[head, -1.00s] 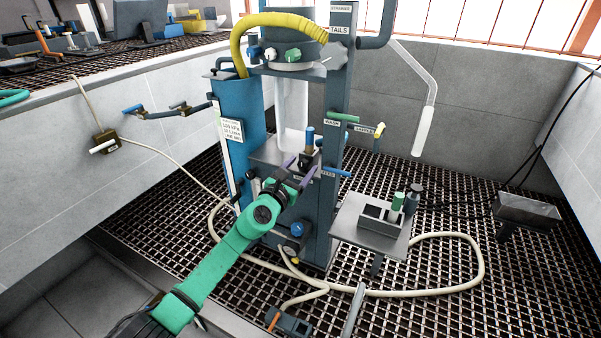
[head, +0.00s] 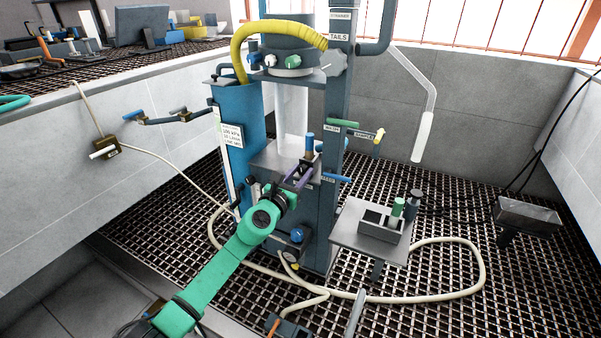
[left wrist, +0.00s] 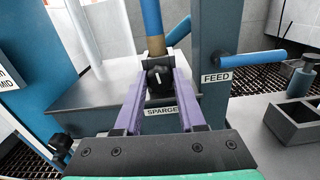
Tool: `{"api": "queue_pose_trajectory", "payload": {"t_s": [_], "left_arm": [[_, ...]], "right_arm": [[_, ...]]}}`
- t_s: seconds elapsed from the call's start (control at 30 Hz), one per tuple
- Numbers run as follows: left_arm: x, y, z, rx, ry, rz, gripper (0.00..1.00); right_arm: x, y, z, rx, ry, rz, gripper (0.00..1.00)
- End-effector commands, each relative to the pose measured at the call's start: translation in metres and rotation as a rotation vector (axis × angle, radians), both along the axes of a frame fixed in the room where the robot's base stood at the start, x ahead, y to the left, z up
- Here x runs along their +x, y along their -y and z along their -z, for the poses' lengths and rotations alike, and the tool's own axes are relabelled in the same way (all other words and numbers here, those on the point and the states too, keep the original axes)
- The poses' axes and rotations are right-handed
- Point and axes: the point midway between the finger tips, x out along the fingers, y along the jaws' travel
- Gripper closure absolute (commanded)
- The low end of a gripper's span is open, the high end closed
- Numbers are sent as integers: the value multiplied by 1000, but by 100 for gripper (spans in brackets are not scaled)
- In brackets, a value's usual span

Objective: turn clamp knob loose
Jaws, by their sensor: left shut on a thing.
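The black clamp knob (left wrist: 159,76) with a white line on its face sits at the front of the machine's grey shelf, below a blue-and-tan upright rod (left wrist: 153,25). My left gripper (head: 305,165) reaches it from the front. In the left wrist view its purple fingers (left wrist: 159,84) are shut on the knob, one on each side. The white line stands nearly upright, tilted slightly. In the head view the fingers and the shelf parts hide most of the knob. My right gripper is not in view.
A SPARGER label (left wrist: 162,112) lies just below the knob and a FEED label (left wrist: 216,78) on the blue post to the right. A blue handle (left wrist: 252,56) sticks out beside that post. A small grey stand (head: 352,237) with bottles stands right of the machine.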

Motion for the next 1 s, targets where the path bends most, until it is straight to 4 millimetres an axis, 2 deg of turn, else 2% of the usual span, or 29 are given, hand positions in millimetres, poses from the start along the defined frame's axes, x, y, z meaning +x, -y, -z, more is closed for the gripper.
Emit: {"api": "queue_pose_trajectory", "payload": {"t_s": [0.53, 1.0], "left_arm": [[0, 1, 1, -351, -148, 2, 100], [-1, 1, 1, -444, -186, 3, 100]], "right_arm": [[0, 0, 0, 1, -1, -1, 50], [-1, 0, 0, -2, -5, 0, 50]]}}
